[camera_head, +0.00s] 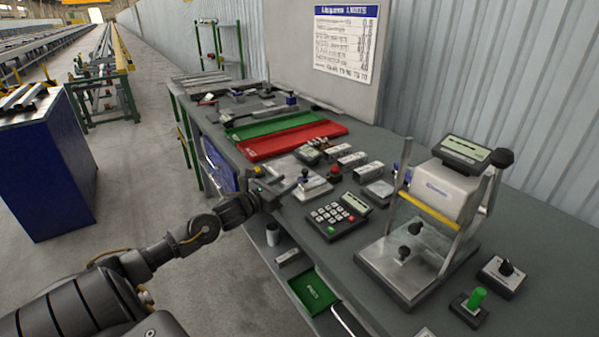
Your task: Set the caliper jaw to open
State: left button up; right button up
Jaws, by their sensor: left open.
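My left gripper (268,190) reaches in from the left and is at the near edge of the grey workbench (262,225). It is open, and its fingers are small and dark here. Just right of it is a light flat plate (313,188) with a small dark-knobbed post (304,174). I cannot tell whether the gripper touches this. No part is clearly recognisable as a caliper jaw at this size. A large gauge stand (440,190) with a display, metal posts and a yellow bar stands on the right. My right gripper is not in view.
A keypad (334,215), a red tray (290,141), a green tray (268,125) and several small blocks crowd the bench. A black-knobbed box (502,276) and a green-button box (471,305) are at lower right.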

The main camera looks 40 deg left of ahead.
aim_at(307, 177)
pick_arm(q)
jog(key=w, duration=0.3)
jog(key=shift+r+p, duration=0.2)
jog(key=shift+p, duration=0.1)
jog(key=w+p, duration=0.1)
jog(key=w, duration=0.3)
jog(key=shift+w+d+f, duration=0.1)
jog(key=shift+w+f, duration=0.05)
jog(key=shift+w, duration=0.25)
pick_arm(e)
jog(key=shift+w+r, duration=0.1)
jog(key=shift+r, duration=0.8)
pick_arm(q)
grip_shut()
